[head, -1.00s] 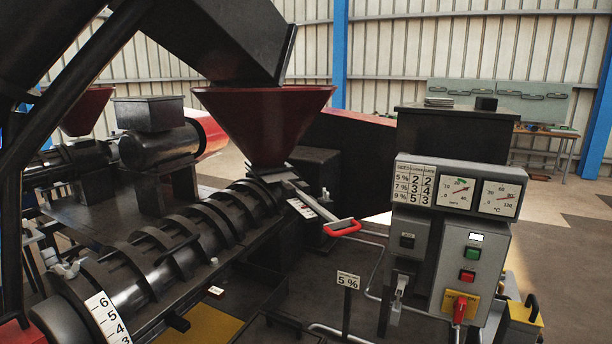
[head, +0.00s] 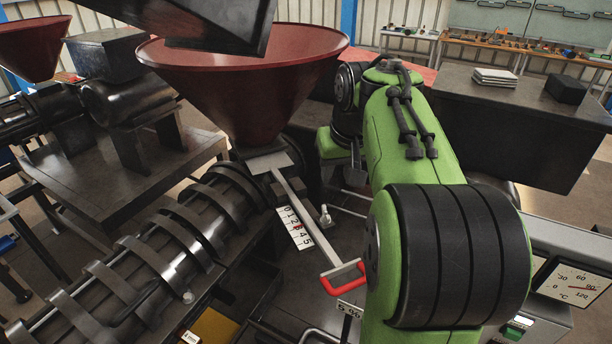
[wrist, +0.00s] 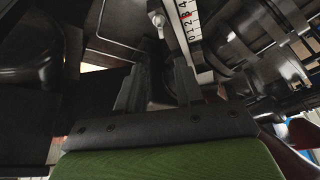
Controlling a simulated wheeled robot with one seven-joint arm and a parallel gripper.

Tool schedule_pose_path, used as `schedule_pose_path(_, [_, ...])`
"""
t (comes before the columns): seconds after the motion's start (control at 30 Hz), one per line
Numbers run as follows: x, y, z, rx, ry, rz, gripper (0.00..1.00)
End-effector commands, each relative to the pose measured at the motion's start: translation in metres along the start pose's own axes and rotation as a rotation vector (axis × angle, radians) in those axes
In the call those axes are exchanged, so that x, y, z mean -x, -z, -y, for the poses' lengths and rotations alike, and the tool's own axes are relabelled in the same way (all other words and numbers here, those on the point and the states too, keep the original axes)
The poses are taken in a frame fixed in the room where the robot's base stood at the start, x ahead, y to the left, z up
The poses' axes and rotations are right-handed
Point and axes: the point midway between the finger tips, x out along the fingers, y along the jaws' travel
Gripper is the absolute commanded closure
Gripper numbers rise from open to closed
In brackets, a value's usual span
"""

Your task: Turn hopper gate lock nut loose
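The hopper gate lock nut (head: 325,214) is a small pale metal piece beside the gate's number scale (head: 295,228) in the head view. In the wrist view a light nut-like piece (wrist: 157,18) shows at the top, just left of the scale (wrist: 189,20). The gate slide (head: 291,190) runs out from under the red hopper (head: 240,95) to a red handle (head: 345,278). My gripper (wrist: 160,75) shows in the wrist view as two dark fingers with a gap between them, empty, apart from the nut.
The ribbed press barrel (head: 165,245) lies at the left front.

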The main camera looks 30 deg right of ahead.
Motion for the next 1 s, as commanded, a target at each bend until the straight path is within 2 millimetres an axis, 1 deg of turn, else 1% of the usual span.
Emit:
schedule_pose_path(0.07, [-0.003,0.001,-0.002,-0.002,-0.001,0.002,0.64])
schedule_pose_path(0.17, [-0.018,-0.001,-0.001,-0.003,0.0,0.005,0.64])
schedule_pose_path(0.5, [-0.103,-0.002,-0.001,-0.001,0.0,0.007,0.64])
schedule_pose_path(0.6, [-0.127,-0.001,-0.001,-0.001,0.0,0.006,0.64])
schedule_pose_path(0.7, [-0.144,-0.001,-0.001,-0.002,-0.001,0.004,0.64])
schedule_pose_path(0.83, [-0.157,-0.001,-0.001,-0.002,-0.001,0.002,0.64])
schedule_pose_path(1.0, [-0.159,0.0,-0.001,-0.002,-0.002,-0.001,0.64])
